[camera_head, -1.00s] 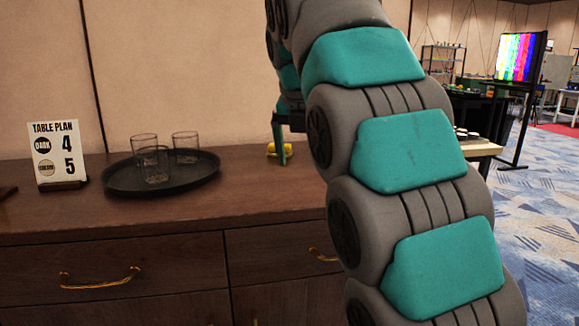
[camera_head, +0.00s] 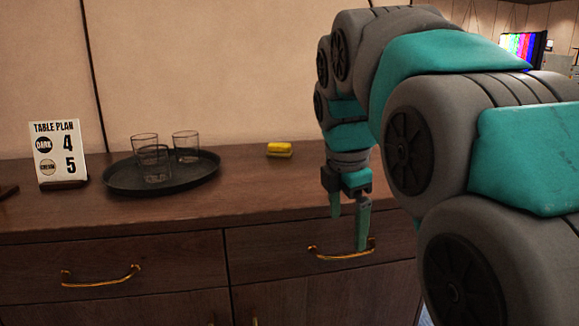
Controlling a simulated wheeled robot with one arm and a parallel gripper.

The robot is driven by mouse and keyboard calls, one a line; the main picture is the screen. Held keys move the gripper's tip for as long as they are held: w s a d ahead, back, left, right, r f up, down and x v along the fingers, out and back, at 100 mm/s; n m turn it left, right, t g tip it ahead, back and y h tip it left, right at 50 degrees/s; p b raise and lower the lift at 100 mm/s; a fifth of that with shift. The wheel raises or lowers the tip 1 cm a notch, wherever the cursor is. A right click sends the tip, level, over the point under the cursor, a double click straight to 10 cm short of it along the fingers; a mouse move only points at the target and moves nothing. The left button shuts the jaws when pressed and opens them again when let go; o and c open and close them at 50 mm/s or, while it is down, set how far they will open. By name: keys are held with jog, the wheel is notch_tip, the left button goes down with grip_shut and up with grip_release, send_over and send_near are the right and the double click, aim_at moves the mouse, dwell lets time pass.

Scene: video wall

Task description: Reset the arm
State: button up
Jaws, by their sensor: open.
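My arm (camera_head: 400,80) reaches in from the right and bends down at its end. My gripper (camera_head: 348,232) points down in front of the wooden sideboard's right drawer. Its two teal fingers are apart with nothing between them. In the picture it is right of and lower than a yellow object (camera_head: 279,149), which lies on the sideboard top. The gripper overlaps the right end of the gold drawer handle (camera_head: 325,252) in the picture; I cannot tell whether it touches.
A dark round tray (camera_head: 195,181) with three clear glasses (camera_head: 186,146) stands on the sideboard (camera_head: 240,196). A table plan sign (camera_head: 59,152) stands left of it. Another gold handle (camera_head: 95,282) is on the left drawer. A colour-bar screen (camera_head: 520,46) is at the far right.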

jog(key=s+d+f+m+g, duration=0.2)
jog(key=s+f+m, duration=0.8)
jog(key=s, duration=0.3)
jog(key=s+d+f+m+g+y, duration=0.1)
jog(key=s+d+f+m+g, duration=0.1)
jog(key=s+f+m, duration=0.9)
jog(key=s+d+f, duration=0.1)
jog(key=s, duration=0.2)
jog(key=shift+s+f, duration=0.3)
jog(key=shift+f, duration=0.05)
